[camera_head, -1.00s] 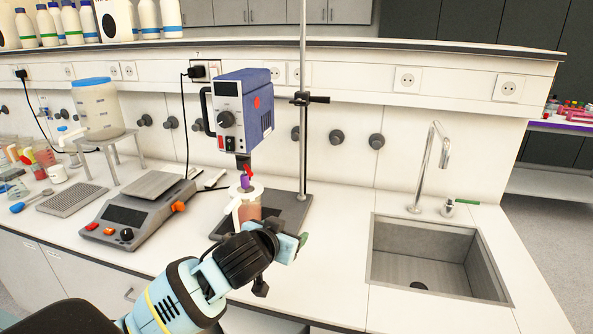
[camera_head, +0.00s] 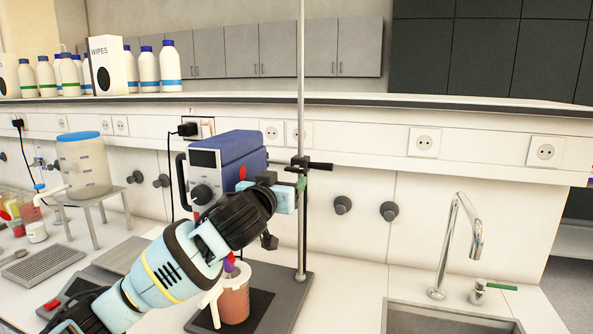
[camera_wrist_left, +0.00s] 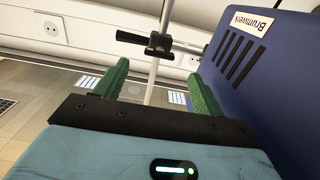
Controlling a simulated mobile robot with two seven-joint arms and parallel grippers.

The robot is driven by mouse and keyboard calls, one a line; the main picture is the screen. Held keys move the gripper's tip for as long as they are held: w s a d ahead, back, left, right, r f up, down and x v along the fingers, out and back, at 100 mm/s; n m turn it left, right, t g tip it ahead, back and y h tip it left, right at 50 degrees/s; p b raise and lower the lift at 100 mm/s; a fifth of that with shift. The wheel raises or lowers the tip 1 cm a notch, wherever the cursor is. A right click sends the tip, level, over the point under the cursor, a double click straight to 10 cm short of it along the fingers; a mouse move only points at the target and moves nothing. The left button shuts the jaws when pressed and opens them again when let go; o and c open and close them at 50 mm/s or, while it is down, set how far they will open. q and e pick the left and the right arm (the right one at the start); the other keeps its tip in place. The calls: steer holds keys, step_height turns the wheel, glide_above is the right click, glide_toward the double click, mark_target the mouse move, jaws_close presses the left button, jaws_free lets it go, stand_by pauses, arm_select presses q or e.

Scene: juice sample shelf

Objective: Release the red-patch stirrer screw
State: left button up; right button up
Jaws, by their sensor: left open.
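The blue stirrer (camera_head: 228,150) hangs on an upright rod (camera_head: 301,80), its red patch (camera_head: 242,172) partly showing above my arm. A black clamp screw with a bar handle (camera_head: 320,166) sits on the rod, right of the stirrer. My left gripper (camera_head: 299,187) is open and empty just below the screw, close to the rod. In the left wrist view its green fingers (camera_wrist_left: 160,85) stand apart with the rod between them in the picture. The screw handle (camera_wrist_left: 131,37) shows beyond the fingertips, and the stirrer (camera_wrist_left: 265,85) is close on the right. My right gripper is out of view.
A jug of red liquid (camera_head: 234,302) stands below the stirrer on a dark base plate (camera_head: 290,290). A sink (camera_head: 445,320) and tap (camera_head: 468,240) are at the right. A white container (camera_head: 84,165) on a stand is at the left. The wall shelf (camera_head: 470,110) runs behind.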

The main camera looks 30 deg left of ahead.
mark_target(293, 171)
arm_select(q)
steer(key=shift+x, duration=3.65)
steer(key=shift+d, duration=0.1)
steer(key=c, duration=1)
